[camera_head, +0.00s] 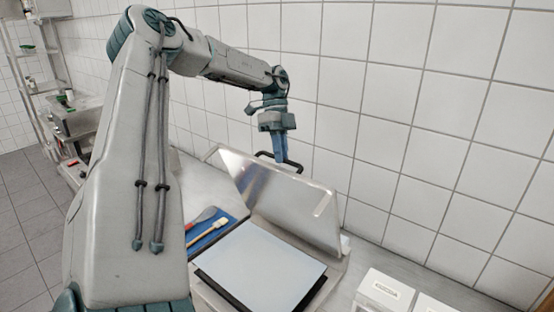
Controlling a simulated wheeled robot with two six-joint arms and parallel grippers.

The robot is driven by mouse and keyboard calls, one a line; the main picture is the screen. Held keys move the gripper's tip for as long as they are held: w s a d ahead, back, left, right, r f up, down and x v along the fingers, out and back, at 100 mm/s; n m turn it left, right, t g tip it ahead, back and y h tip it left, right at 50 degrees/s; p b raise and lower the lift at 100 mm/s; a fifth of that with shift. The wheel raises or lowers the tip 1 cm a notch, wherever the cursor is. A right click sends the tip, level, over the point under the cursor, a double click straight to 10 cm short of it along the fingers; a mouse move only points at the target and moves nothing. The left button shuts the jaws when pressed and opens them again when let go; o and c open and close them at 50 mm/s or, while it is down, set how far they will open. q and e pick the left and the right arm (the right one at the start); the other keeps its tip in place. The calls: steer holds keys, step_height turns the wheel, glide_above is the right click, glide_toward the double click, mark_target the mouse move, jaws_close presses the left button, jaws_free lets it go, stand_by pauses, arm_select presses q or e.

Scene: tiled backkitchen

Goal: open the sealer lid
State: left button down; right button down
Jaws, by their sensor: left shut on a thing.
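The sealer (338,268) stands on the counter with its metal lid (285,200) raised and leaning back toward the tiled wall. Its flat pale bed (262,268) with a dark edge lies exposed in front. A black handle (293,164) sits at the lid's upper edge. My left gripper (280,158) points down at this edge and is shut on the handle. The fingers hide part of the handle. My right gripper is not in view.
A blue mat (212,236) with a grey-and-red tool and a light-handled tool lies left of the sealer. White boxes (384,292) stand at the lower right. The tiled wall (400,120) is close behind the lid. A metal shelf rack (38,70) stands far left.

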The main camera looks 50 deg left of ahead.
arm_select(q)
steer(key=w, duration=0.2)
steer(key=shift+w+a+f+b, duration=0.2)
steer(key=shift+w+a+b, duration=0.1)
steer(key=shift+w, duration=0.05)
steer(key=c, duration=1.5)
jaws_free()
steer(key=shift+w+a+f, duration=0.1)
steer(key=shift+w, duration=0.05)
steer(key=shift+o, duration=0.2)
steer(key=b+v, duration=0.2)
steer(key=v, duration=0.9)
steer(key=shift+w+a, duration=0.15)
steer(key=shift+w, duration=0.2)
steer(key=shift+f, duration=0.1)
